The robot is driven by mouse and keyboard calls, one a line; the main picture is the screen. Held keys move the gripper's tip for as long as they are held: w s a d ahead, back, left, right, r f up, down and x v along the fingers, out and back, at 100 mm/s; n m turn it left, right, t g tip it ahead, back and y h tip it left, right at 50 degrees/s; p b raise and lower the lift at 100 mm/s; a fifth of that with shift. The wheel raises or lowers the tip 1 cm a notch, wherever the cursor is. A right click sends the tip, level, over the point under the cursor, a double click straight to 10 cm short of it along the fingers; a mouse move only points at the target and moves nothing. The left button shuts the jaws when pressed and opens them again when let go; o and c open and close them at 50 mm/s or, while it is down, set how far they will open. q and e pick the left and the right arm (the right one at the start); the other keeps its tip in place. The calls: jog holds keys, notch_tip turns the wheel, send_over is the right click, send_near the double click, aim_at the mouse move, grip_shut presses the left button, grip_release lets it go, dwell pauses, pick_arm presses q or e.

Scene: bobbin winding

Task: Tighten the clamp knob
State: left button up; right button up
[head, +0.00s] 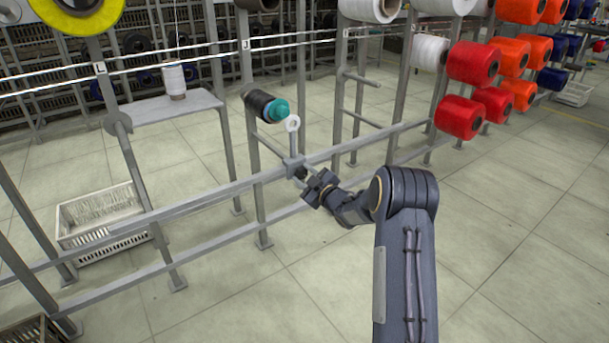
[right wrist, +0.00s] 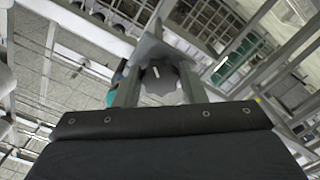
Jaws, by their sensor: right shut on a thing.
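The clamp (head: 292,163) is a grey block on the grey rail, with an upright post that ends in a white ring (head: 293,124). Its dark clamp knob (right wrist: 160,80) shows between the two fingers of my right gripper (right wrist: 160,92) in the right wrist view. In the head view my right gripper (head: 304,181) reaches the front of the clamp from the lower right and is shut on the knob, which is mostly hidden there. My left gripper is not in view.
A dark bobbin with a teal end (head: 279,110) sits just behind the ring. A white thread cone (head: 174,80) stands on a small grey shelf (head: 150,108). Red spools (head: 472,62) hang at the right. A white crate (head: 100,220) is on the floor at the left.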

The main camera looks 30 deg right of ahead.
jog(key=m+p, duration=0.1)
jog(key=m, duration=0.4)
jog(key=shift+m, duration=0.3)
jog(key=shift+m+p, duration=0.75)
jog(key=shift+m, duration=1.45)
jog(key=shift+a, duration=0.1)
jog(key=o, duration=1)
jog(key=s+p, duration=0.1)
jog(key=s, duration=0.6)
jog(key=shift+s+d+p, duration=0.35)
jog(key=shift+s+p, duration=0.05)
